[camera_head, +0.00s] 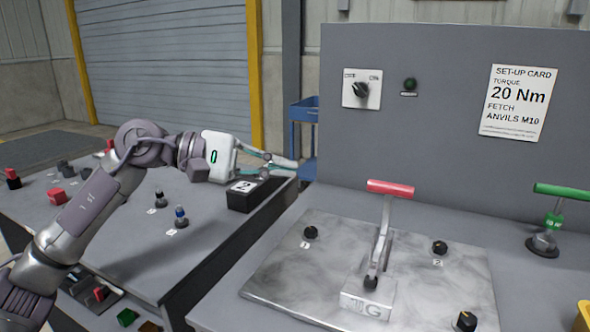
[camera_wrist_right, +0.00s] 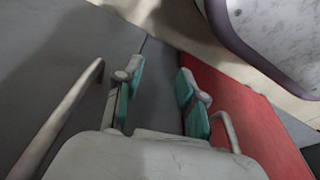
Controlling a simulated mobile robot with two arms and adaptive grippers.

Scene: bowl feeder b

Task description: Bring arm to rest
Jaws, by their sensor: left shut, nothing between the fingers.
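My left arm (camera_head: 85,205) reaches in from the left over the grey side table. My left gripper (camera_head: 291,163) is shut and empty, pointing right, just above and beyond a black box (camera_head: 241,203) labelled 2. My right gripper (camera_wrist_right: 158,80) shows only in the right wrist view. Its two teal-padded fingers stand apart with nothing between them. Grey surfaces lie beyond them, with a red area on the right side. The right arm is not in the head view.
A metal plate (camera_head: 275,283) bears a red-handled toggle clamp (camera_head: 382,225) and several black knobs. A grey panel (camera_head: 440,100) stands behind, with a switch (camera_head: 361,89) and set-up card (camera_head: 518,102). A green-handled clamp (camera_head: 548,220) is at right. Small parts lie on the side table (camera_head: 215,255).

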